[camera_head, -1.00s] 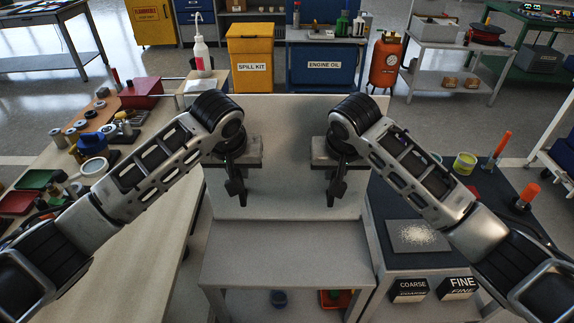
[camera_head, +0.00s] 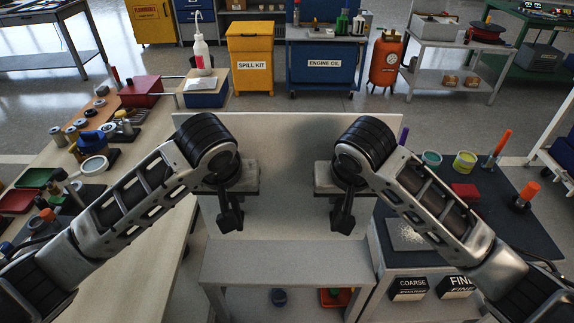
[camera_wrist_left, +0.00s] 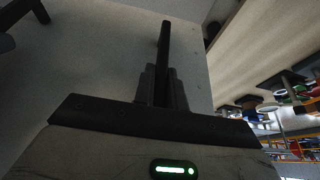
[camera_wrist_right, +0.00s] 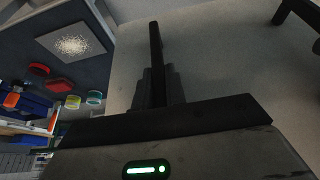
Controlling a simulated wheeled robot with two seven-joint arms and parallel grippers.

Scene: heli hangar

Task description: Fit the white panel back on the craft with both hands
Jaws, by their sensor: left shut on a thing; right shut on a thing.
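The white panel (camera_head: 287,150) is a large, flat, pale grey-white sheet standing nearly upright between my two arms. My left gripper (camera_head: 231,215) is at its left part and is shut on it, and my right gripper (camera_head: 343,215) is shut on its right part. The panel also fills much of the left wrist view (camera_wrist_left: 100,60) and the right wrist view (camera_wrist_right: 215,60). The exact grip points are dark and hard to make out. I cannot pick out the craft in any view.
A grey stand (camera_head: 285,262) is below the panel. A cream workbench (camera_head: 145,235) with tools and jars is at left. A dark-topped bench (camera_head: 470,215) with cups and a grit plate (camera_head: 410,236) is at right. Bins and a cart are behind.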

